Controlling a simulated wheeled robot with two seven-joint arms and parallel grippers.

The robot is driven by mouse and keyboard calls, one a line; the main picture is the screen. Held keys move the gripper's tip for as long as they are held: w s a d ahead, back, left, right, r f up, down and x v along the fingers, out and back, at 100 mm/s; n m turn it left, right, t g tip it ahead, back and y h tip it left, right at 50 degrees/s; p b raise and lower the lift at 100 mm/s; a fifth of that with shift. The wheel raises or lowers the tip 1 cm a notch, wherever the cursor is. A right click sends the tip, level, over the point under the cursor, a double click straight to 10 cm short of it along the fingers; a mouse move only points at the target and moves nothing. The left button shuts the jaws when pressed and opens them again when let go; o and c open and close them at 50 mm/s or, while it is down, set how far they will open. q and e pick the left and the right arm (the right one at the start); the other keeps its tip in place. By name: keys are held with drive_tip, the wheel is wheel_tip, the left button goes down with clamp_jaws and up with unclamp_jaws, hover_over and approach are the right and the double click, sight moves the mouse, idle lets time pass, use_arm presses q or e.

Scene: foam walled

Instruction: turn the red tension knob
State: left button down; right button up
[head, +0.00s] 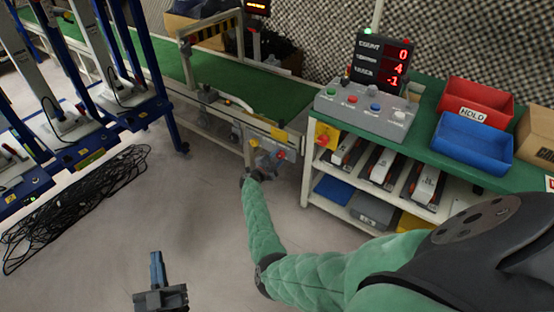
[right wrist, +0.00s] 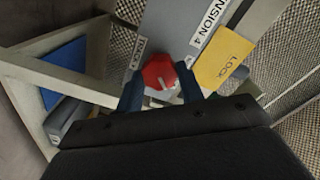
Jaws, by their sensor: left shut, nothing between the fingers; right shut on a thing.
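The red tension knob (right wrist: 158,72) shows in the right wrist view, with a pale pointer mark on its face. It sits on a grey panel beside a "TENSION 4" label (right wrist: 215,22) and a yellow "LOCK" card (right wrist: 222,60). My right gripper (right wrist: 160,92) has one dark finger on each side of the knob and is shut on it. In the head view my right gripper (head: 262,163) is at the conveyor's end panel, where the knob is small and hard to make out. My left gripper (head: 157,262) is shut and empty, low over the floor.
A green-topped bench (head: 430,140) on the right carries a grey button box (head: 365,115), a red bin (head: 480,97) and a blue bin (head: 470,142). The green conveyor (head: 205,75) runs behind. Blue-framed racks and coiled black cables (head: 75,205) are at left. The middle floor is clear.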

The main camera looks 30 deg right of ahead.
use_arm(q)
drive_tip(key=shift+r, duration=0.2)
use_arm(e)
drive_tip(key=o, duration=1)
use_arm(q)
drive_tip(key=shift+f, duration=0.1)
use_arm(e)
drive_tip(key=shift+a, duration=0.15)
